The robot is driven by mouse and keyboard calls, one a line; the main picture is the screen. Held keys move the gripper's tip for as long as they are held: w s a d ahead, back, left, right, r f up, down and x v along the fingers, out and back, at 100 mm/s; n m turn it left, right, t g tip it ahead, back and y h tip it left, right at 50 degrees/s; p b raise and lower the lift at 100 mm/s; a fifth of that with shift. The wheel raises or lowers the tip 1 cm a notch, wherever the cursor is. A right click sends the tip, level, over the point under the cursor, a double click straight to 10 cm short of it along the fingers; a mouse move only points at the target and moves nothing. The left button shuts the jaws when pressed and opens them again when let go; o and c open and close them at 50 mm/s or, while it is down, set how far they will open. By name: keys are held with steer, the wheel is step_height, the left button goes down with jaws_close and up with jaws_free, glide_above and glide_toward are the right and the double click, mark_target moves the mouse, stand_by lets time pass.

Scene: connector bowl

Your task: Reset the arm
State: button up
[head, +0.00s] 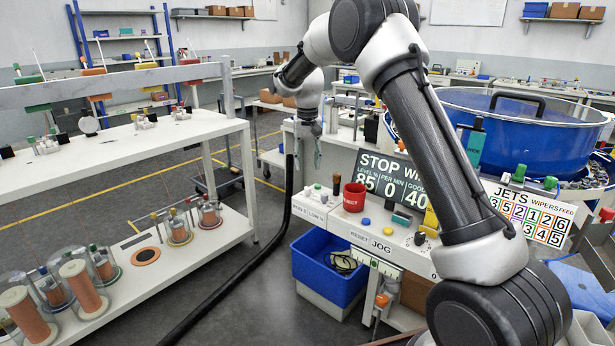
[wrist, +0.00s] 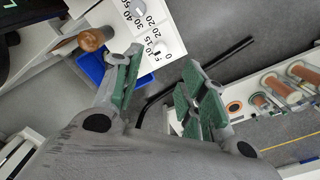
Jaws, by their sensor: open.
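My gripper (wrist: 163,72) is open and empty in the wrist view, its two green-padded fingers spread wide. Nothing is between the fingers; grey floor and a dark hose show beyond them. In the head view my arm rises from the lower right, bends at the top and comes down near the back-left end of the control desk (head: 399,238).
A red cup (head: 354,197) and several buttons sit on the desk. A blue bin (head: 328,268) stands below it. A large blue bowl (head: 530,135) is at right. A white rack (head: 120,125) with copper spools (head: 82,287) is at left. Floor between is open, crossed by a black hose (head: 240,262).

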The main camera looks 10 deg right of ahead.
steer(key=shift+r, duration=1.05)
steer(key=s+f+n, duration=0.1)
steer(key=s+f, duration=0.2)
steer(key=s+d+r+t, duration=0.1)
steer(key=s+d+r, duration=0.3)
steer(key=s, duration=0.9)
steer(key=s+d+r+t, duration=0.2)
steer(key=s+d+r, duration=0.3)
steer(key=s, duration=0.9)
steer(key=s+d+r+t, duration=0.1)
steer(key=s+d+r, duration=0.3)
steer(key=s, duration=1)
steer(key=shift+s+d+r+n, duration=0.2)
steer(key=shift+d+r+n, duration=0.2)
steer(key=shift+d, duration=0.4)
